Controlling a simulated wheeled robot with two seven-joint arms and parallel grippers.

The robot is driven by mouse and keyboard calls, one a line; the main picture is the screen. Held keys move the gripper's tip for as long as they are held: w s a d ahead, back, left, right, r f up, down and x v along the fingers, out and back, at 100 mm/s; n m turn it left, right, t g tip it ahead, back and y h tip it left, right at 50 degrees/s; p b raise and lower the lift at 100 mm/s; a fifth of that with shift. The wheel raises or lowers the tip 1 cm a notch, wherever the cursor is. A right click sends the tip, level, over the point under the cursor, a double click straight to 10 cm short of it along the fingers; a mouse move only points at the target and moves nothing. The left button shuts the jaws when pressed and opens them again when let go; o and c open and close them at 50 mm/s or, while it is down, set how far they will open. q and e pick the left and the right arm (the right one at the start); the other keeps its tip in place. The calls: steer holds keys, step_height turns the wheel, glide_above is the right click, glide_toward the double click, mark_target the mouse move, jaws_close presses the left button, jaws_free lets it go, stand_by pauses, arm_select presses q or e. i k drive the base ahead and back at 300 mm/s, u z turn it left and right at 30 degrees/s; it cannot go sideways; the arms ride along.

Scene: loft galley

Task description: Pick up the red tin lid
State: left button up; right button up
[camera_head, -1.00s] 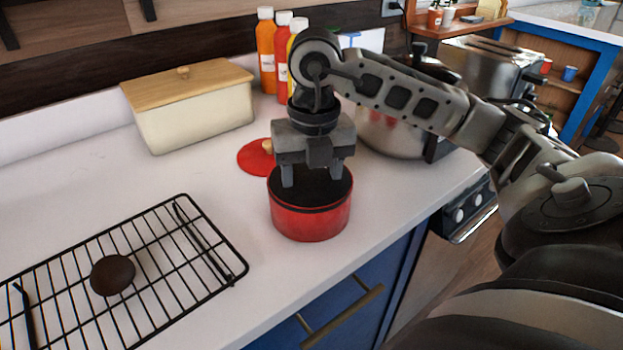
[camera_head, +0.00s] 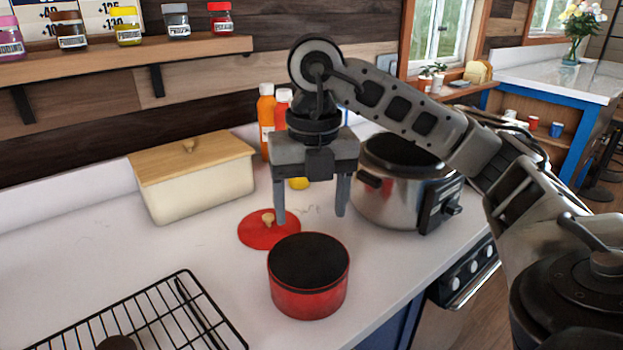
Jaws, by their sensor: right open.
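The red tin lid (camera_head: 257,235) lies flat on the white counter, with a small wooden knob (camera_head: 268,218) on top. The red tin (camera_head: 307,298) stands open in front of it and to its right, dark inside. My right gripper (camera_head: 311,218) is open and empty, pointing down, with its fingers spread. In the picture its left finger overlaps the lid's right edge; I cannot tell that they touch. The left gripper is not in view.
A cream box with a wooden lid (camera_head: 196,190) stands behind left. A steel cooker (camera_head: 395,195) stands close on the right. Bottles (camera_head: 265,120) stand behind the gripper. A black wire rack (camera_head: 150,315) lies front left. The counter between box and rack is clear.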

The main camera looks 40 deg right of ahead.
mark_target(260, 231)
steer(key=k, duration=1)
